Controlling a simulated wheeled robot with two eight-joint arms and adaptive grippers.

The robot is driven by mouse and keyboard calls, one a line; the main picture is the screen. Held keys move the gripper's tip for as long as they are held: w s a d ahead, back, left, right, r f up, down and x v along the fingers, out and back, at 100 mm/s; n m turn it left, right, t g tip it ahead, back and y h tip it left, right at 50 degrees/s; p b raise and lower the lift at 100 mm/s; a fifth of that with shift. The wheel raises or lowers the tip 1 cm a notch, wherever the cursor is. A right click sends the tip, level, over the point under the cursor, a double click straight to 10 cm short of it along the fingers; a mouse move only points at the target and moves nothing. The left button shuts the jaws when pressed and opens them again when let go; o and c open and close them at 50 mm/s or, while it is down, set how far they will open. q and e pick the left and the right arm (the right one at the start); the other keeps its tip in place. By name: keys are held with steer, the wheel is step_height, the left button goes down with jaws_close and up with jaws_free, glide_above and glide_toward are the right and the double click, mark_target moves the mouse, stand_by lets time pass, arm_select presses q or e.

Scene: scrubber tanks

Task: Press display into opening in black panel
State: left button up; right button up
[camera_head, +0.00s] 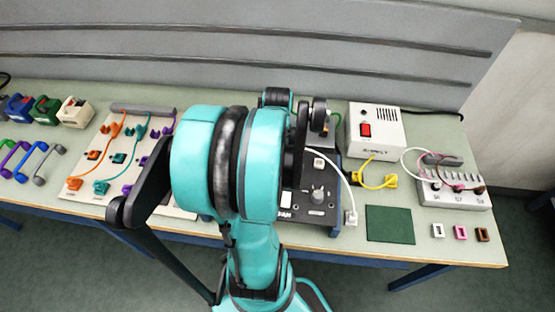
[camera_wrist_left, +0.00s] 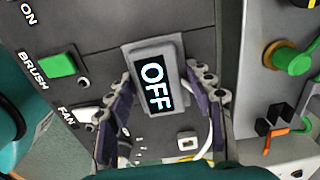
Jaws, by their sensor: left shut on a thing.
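The display (camera_wrist_left: 158,88) is a grey block whose dark screen reads OFF in light letters. In the left wrist view it sits tilted between the two fingers of my left gripper (camera_wrist_left: 160,78), which is shut on it. The black panel (camera_wrist_left: 100,38) lies behind it, with the labels ON, BRUSH and FAN. The display hides the opening, and I cannot tell whether it touches the panel or how deep it sits. In the head view the panel (camera_head: 300,207) shows partly at the middle, with my teal arm covering its left side. My right gripper is not in view.
A green button (camera_wrist_left: 58,66) and a white button (camera_wrist_left: 85,115) are on the panel beside the left finger. A white box with a red switch (camera_head: 375,130) stands to the right. A white cable (camera_head: 345,185) runs nearby. A green mat (camera_head: 390,224) lies bare at the front.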

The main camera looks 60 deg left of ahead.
arm_select(q)
steer(key=shift+s+d+f+b, duration=0.2)
steer(key=shift+d+f+b, duration=0.1)
steer(key=shift+f+b, duration=0.3)
steer(key=shift+w+a+f, duration=0.1)
steer(key=shift+f, duration=0.4)
steer(key=shift+c, duration=1.2)
steer(key=shift+a, duration=0.1)
steer(key=shift+c, duration=0.6)
steer(key=shift+r, duration=0.3)
steer(key=shift+w+a, duration=0.1)
steer(key=shift+c, duration=0.3)
